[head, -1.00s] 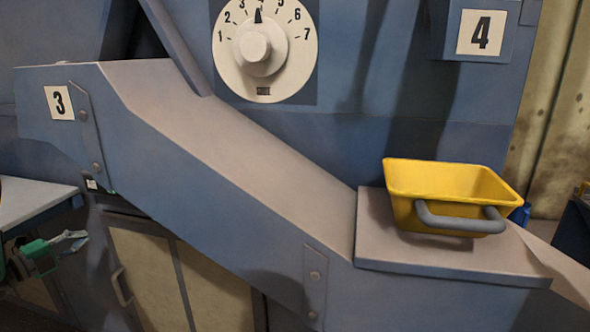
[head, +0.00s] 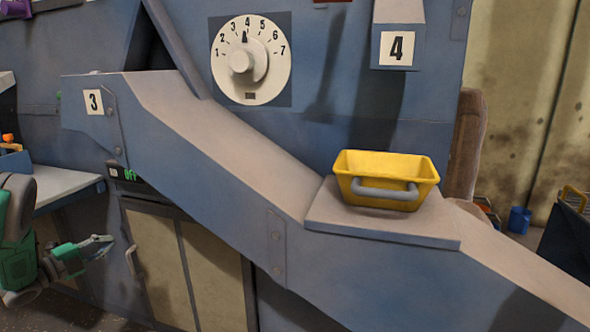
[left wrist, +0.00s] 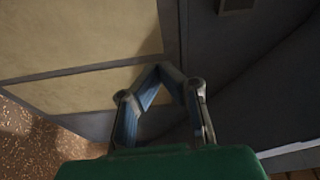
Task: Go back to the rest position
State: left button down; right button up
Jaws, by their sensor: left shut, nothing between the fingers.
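My left gripper (head: 98,246) hangs at the lower left of the head view, low in front of the cream cabinet doors and below the white side shelf. It holds nothing. In the left wrist view its fingertips (left wrist: 158,70) come together, with a cream panel and a dark blue wall beyond them. My right gripper is in neither view.
A blue sloped chute (head: 190,150) crosses the head view. A yellow bucket (head: 385,168) with a grey handle sits on its flat step. A dial (head: 250,60) points near 4. The white shelf (head: 60,184) is at left. Cream cabinet doors (head: 155,255) are below the chute.

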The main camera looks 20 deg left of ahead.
pick_arm(q)
jog(key=w+d+f+n+g+y, duration=0.35)
jog(key=d+f+n, duration=0.65)
jog(key=d, duration=0.6)
jog(key=s+d+f+n+g, duration=0.3)
jog(key=s+d+f, duration=0.25)
jog(key=d, duration=0.35)
jog(key=s+d+f+n+g, duration=0.2)
jog(key=s+d+f+g, duration=0.3)
jog(key=d, duration=0.4)
jog(key=s+d+n+g, duration=0.25)
jog(key=s+d, duration=0.25)
jog(key=s, duration=0.6)
jog(key=s+d+n+g, duration=0.1)
jog(key=s+d+g, duration=0.3)
jog(key=s, duration=0.6)
notch_tip(320, 180, up, 13)
jog(key=s+d+t+p, duration=0.1)
jog(key=p, duration=1.1)
jog(key=shift+s+p, duration=0.25)
jog(key=shift+p, duration=0.1)
jog(key=shift+d, duration=0.1)
